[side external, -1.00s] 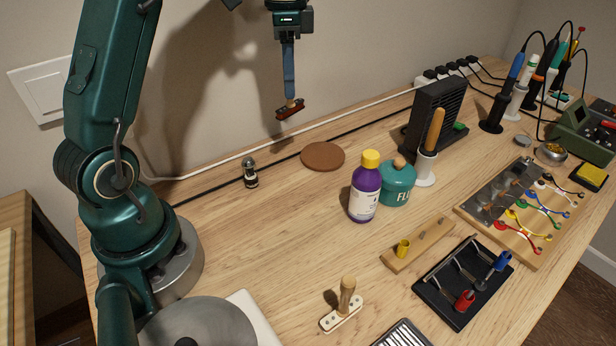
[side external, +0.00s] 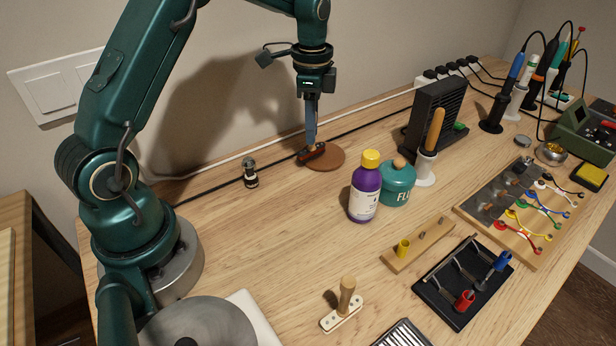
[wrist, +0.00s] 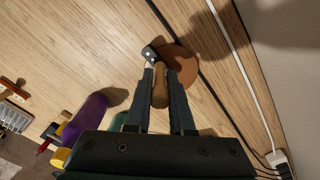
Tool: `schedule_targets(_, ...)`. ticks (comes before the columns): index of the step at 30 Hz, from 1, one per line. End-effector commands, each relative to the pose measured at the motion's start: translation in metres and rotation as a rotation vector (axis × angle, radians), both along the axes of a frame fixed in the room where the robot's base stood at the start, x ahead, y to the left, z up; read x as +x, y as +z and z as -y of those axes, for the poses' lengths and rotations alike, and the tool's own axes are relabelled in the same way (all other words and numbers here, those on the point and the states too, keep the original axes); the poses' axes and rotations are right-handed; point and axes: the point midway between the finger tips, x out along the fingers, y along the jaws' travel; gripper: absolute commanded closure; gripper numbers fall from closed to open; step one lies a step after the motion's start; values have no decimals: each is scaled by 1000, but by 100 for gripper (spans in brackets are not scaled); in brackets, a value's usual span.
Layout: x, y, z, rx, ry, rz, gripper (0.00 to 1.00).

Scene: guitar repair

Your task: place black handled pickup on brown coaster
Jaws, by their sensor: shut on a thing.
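My gripper (side external: 311,142) points down at the left part of the round brown coaster (side external: 331,162), near the wall side of the bench. It is shut on the black handled pickup (side external: 312,153), a dark bar with a reddish edge. The brown coaster (wrist: 182,62) lies partly behind the fingers there. The pickup overlaps the coaster's left side in the side view; I cannot tell whether it touches it.
A purple bottle (side external: 365,192) and a teal pot (side external: 397,184) stand right of the coaster. A small black-and-silver item (side external: 250,173) stands to its left. Cables run behind it. A white pickup (side external: 342,314) with a wooden handle lies in front.

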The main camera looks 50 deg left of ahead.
Motion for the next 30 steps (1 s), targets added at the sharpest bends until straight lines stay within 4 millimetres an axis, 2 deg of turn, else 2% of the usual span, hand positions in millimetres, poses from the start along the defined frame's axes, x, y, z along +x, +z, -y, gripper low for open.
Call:
schedule_targets(3, 0, -11, 0, 0, 0, -1, 100)
schedule_targets(14, 0, -14, 0, 0, 0, 0, 100)
schedule_targets(15, 0, -14, 0, 0, 0, 0, 75)
schedule_targets(17, 0, -14, 0, 1, 0, 1, 52)
schedule_targets(18, 0, -14, 0, 1, 0, 1, 49)
schedule_targets(26, 0, -14, 0, 1, 0, 1, 49)
schedule_targets(30, 1, -6, 0, 1, 0, 4, 49)
